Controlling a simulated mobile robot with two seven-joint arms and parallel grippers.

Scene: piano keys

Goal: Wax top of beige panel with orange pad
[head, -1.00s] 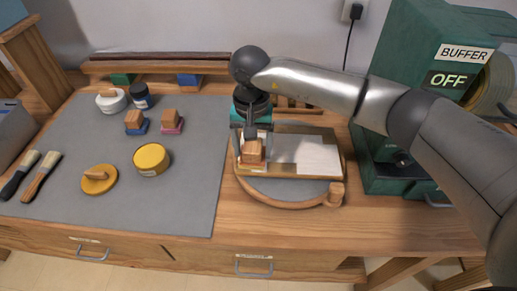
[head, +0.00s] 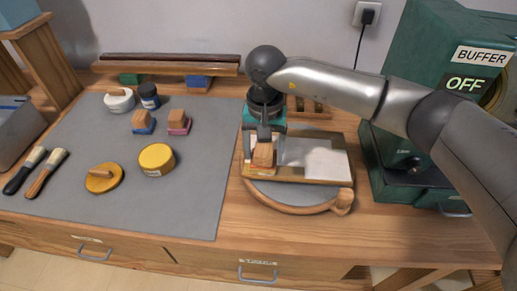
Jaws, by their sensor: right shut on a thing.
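The beige panel (head: 326,163) lies flat in a wooden holder (head: 300,178) on a round turntable, with a pale right part and a greyer, shiny middle. My right gripper (head: 264,138) points down over the panel's left end. It is shut on a pad with a wooden block handle (head: 264,155), which I take for the orange pad. Its base sits low at the panel's surface; I cannot tell whether it touches. The gripper hides the panel's far left part. My left gripper is out of view.
A green buffer machine (head: 415,170), marked OFF, stands right.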

